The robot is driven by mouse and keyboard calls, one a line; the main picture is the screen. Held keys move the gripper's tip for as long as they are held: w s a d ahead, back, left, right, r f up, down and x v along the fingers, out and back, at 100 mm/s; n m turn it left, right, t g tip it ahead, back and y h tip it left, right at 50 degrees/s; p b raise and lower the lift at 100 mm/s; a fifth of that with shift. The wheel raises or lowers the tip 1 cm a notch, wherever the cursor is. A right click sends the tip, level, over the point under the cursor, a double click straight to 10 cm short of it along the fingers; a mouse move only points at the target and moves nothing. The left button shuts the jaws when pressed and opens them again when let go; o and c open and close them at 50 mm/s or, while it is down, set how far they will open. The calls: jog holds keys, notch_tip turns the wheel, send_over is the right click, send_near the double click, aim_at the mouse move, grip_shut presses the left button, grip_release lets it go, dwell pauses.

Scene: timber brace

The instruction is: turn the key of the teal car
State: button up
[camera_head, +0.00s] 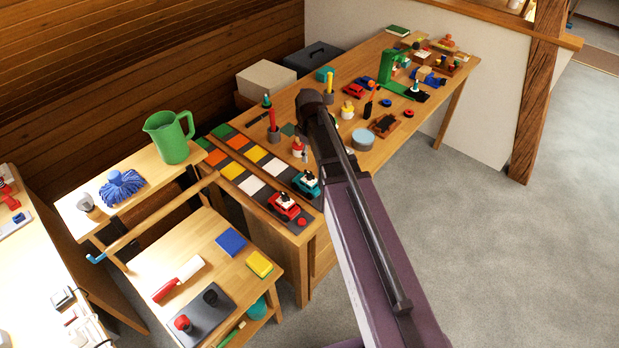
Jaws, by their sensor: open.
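The small teal car (307,185) sits near the front end of the long wooden workbench (341,161), beside the checkered strip. Small pale and dark parts show on its top. They are too small to tell which is the key or how it is turned. A red car (284,206) stands just in front and to the left of the teal car. My purple arm reaches up from the bottom of the picture, passing close to the right of the teal car. I cannot make out my gripper or its fingers.
Several small items and a green machine (394,70) crowd the bench's far half. A pale blue round thing (363,139) lies right of my arm. Open floor lies at right.

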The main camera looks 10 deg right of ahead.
aim_at(309, 173)
jog(key=shift+f+b, duration=4.75)
jog(key=shift+f, duration=0.25)
grip_shut()
